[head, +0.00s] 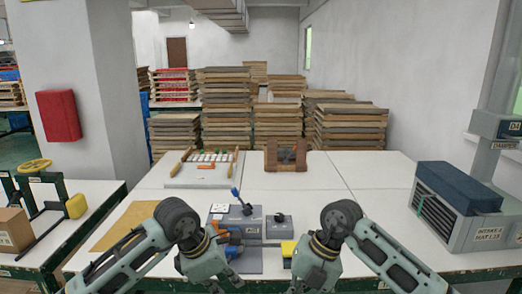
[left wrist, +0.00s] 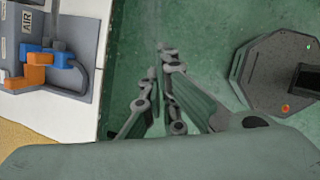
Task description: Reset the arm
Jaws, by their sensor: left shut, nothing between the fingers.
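My left arm comes in from the left in the head view, bent at a dark round joint. Its gripper (head: 206,262) hangs at the front edge of the white table, left of the grey air station (head: 246,226). In the left wrist view the fingers of my left gripper (left wrist: 165,50) meet at the tips over the green floor, with nothing between them.
The station carries a blue-handled lever (head: 236,196) and an orange and blue piece (left wrist: 42,66). A tray with wooden side rails (head: 233,172) and a wooden stand (head: 271,158) are farther back. A grey machine (head: 466,232) stands right. Stacked boards (head: 350,125) stand behind the table.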

